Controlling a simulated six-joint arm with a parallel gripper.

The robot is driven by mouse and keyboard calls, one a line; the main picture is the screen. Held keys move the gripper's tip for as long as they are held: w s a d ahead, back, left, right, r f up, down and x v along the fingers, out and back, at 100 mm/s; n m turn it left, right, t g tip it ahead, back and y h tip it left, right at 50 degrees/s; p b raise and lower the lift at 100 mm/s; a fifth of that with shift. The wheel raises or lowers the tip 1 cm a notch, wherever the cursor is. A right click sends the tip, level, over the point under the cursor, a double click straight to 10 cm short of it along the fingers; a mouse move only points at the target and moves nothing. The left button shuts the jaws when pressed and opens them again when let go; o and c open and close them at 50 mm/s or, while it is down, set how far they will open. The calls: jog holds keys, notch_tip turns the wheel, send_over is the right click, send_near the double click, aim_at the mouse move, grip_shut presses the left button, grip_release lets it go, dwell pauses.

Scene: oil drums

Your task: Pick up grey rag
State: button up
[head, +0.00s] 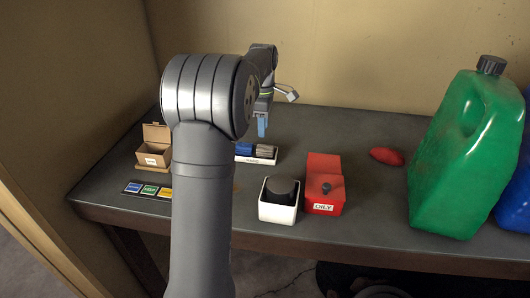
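A grey bundle (267,150), which looks like the grey rag, lies in the right part of a small white-fronted tray (262,161) on the table. A dark blue bundle (243,149) lies to its left in the same tray. My gripper (262,127) points down above the tray, its bluish fingertips a little above and behind the grey bundle in the picture. The fingers overlap from this angle, so their opening cannot be told. I see nothing clearly held. My arm hides part of the table left of the tray.
A white box (278,212) with a dark round top and a red box (324,168) labelled OILY stand at front centre. A crumpled red thing (386,156) lies right, beside a big green jug (465,155). An open cardboard box (154,158) and a colored label strip (150,190) are left.

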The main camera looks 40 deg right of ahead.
aim_at(264, 147)
notch_tip(264, 147, down, 9)
jog(key=shift+d+f, duration=0.1)
dwell(0.4)
jog(key=shift+c, duration=0.3)
jog(key=c, duration=0.6)
jog(key=shift+r, duration=0.5)
jog(key=r, duration=0.3)
jog(key=shift+s+d+r, duration=0.15)
jog(key=shift+s+r, duration=0.25)
jog(key=s+d+r, duration=0.1)
jog(key=s+r, duration=0.1)
jog(key=s, duration=0.1)
jog(key=s+d+r, duration=0.1)
jog(key=s+r, duration=0.1)
jog(key=s, duration=0.2)
jog(key=s+r, duration=0.2)
jog(key=s, duration=0.1)
jog(key=shift+s+d+r, duration=0.1)
jog(key=shift+s+d, duration=0.1)
jog(key=shift+d, duration=0.2)
